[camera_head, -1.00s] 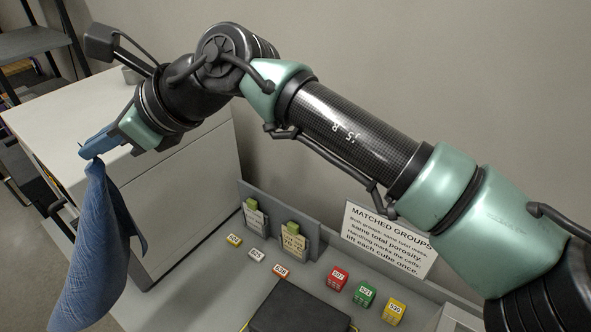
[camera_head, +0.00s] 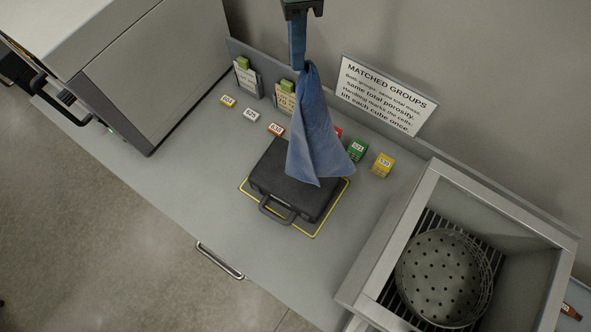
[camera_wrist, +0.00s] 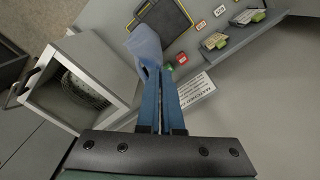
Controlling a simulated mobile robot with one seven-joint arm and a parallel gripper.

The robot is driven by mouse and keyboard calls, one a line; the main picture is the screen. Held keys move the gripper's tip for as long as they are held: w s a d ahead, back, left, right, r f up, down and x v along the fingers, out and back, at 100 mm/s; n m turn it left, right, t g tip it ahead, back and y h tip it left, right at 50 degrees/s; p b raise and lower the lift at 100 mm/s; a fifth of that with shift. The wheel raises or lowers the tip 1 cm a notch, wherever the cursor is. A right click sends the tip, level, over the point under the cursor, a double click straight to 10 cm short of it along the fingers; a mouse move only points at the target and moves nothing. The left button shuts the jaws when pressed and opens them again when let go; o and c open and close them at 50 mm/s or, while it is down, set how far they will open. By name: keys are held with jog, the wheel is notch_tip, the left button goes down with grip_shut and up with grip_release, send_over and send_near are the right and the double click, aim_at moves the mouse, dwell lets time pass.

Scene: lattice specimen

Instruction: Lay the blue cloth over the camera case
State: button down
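The blue cloth (camera_head: 314,135) hangs bunched from my gripper (camera_head: 298,62) in the head view, its lower end spread in front of the case's right part. The black camera case (camera_head: 268,177) lies flat on the grey bench, inside a yellow outline, with its handle toward the front. Whether the cloth's lower end touches the case I cannot tell. In the wrist view my gripper (camera_wrist: 160,80) has its long blue fingers close together, with the cloth (camera_wrist: 146,45) at their tips. The case also shows at the top of the wrist view (camera_wrist: 166,15).
Small numbered cubes, such as a yellow one (camera_head: 382,164), stand in a row behind the case. A sign (camera_head: 385,95) leans on the back panel. An open metal box with a perforated basket (camera_head: 445,275) is at right. A large pale cabinet (camera_head: 150,75) stands at left. The bench front (camera_head: 200,200) is clear.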

notch_tip(320, 180, down, 9)
jog(key=b, duration=0.5)
jog(key=shift+a, duration=0.1)
dwell(0.4)
jog(key=w+a+r+n, duration=0.1)
jog(key=w+a, duration=0.5)
jog(key=a, duration=0.3)
jog(key=w+a+r+n, duration=0.1)
jog(key=w+a, duration=0.5)
jog(key=a, duration=0.3)
jog(key=s+d+f, duration=0.7)
jog(key=d+f, duration=0.4)
jog(key=s+d+f, duration=0.7)
jog(key=d+f, duration=0.3)
jog(key=f, duration=0.1)
jog(key=s+d+f, duration=0.7)
jog(key=d+f, duration=0.4)
jog(key=shift+s+d+f+n, duration=0.15)
jog(key=shift+d+f+n, duration=0.15)
jog(key=shift+f, duration=0.1)
